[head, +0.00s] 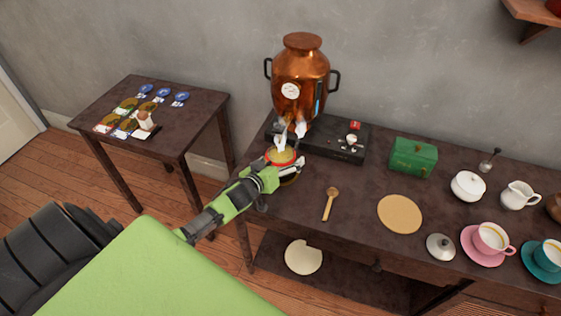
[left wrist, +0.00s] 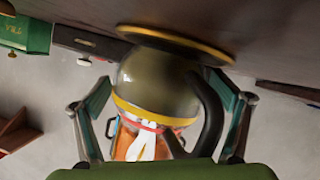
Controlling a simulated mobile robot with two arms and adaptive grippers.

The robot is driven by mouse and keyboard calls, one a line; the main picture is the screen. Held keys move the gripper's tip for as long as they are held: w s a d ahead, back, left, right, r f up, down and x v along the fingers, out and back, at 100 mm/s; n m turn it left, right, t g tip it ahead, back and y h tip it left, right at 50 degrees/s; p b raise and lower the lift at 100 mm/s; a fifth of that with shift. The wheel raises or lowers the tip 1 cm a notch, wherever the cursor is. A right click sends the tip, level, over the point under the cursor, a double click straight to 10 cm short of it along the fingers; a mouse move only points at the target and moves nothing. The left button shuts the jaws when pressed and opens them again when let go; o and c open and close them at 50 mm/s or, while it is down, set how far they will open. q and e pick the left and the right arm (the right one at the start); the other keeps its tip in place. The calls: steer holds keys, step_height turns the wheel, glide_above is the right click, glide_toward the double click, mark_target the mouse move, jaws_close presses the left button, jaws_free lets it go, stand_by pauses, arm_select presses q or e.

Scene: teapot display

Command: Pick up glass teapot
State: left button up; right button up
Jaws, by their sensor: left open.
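The glass teapot (left wrist: 155,80) fills the middle of the left wrist view, which is upside down. It has a round, smoky clear body, a yellow band and a dark curved handle (left wrist: 212,115). It stands on a yellow-rimmed round mat (left wrist: 180,40). In the head view the teapot (head: 282,156) is at the table's left end, below the copper urn, partly hidden by my gripper. My left gripper (left wrist: 160,92) is open, with one finger on each side of the teapot; I cannot tell whether they touch it. In the head view, my left gripper (head: 284,162) is at the teapot.
The copper urn (head: 301,72) with its taps stands close behind the teapot, on a dark tray (head: 330,140). A wooden spoon (head: 330,203) and a tan round mat (head: 400,214) lie to the right. A green box (head: 413,157) and cups stand farther right.

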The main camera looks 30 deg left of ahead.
arm_select(q)
steer(key=c, duration=1.6)
steer(key=shift+w+r, duration=0.1)
steer(key=c, duration=0.4)
steer(key=shift+r, duration=0.2)
steer(key=shift+c, duration=0.2)
